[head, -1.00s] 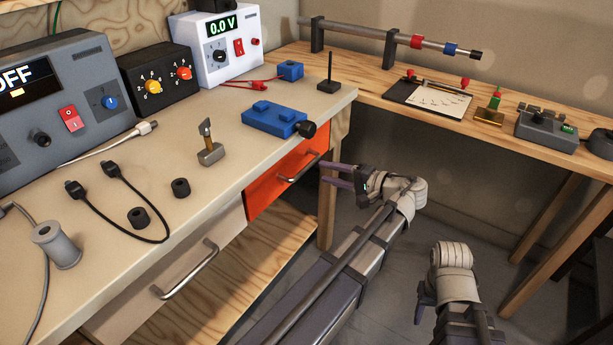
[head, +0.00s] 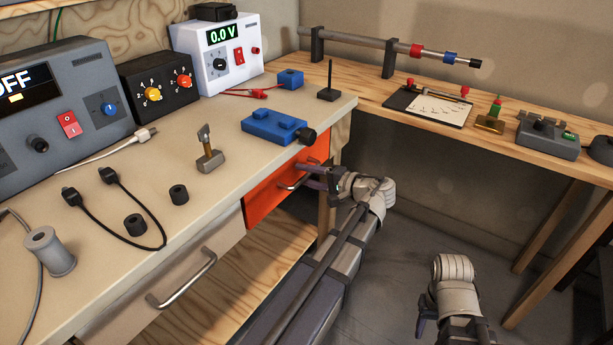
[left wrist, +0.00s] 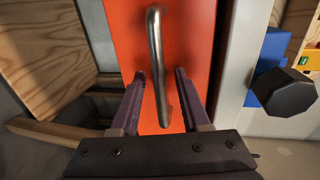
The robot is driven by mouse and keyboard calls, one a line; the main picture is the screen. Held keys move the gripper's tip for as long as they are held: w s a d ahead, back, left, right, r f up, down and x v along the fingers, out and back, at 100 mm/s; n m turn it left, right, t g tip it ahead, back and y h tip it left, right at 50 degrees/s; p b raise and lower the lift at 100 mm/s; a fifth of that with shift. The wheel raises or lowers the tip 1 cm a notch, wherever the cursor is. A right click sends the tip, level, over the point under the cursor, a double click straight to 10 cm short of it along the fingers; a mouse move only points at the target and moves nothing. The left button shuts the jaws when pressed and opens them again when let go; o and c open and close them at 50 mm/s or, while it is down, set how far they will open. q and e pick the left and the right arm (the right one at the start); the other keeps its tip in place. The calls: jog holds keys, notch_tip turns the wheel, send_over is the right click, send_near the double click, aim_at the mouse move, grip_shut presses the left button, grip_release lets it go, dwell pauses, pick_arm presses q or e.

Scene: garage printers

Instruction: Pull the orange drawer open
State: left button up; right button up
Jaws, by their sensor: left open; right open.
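The orange drawer (head: 264,200) is under the right end of the bench top and looks shut. Its curved metal handle (head: 290,187) is partly hidden by my left gripper (head: 308,174) in the head view. In the left wrist view the orange front (left wrist: 192,28) fills the middle. The handle (left wrist: 155,50) runs lengthwise between the two open fingers of my left gripper (left wrist: 158,75), with a gap to each finger. My right gripper (head: 422,318) is low at the front right, away from the drawer and empty.
A pale drawer with its own handle (head: 185,280) sits left of the orange one. A blue vise (head: 273,125) with a dark knob (head: 305,135) overhangs near the edge above the drawer. The floor in front is clear.

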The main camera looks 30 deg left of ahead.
pick_arm(q)
jog(key=shift+c, duration=0.3)
grip_shut()
dwell(1.0)
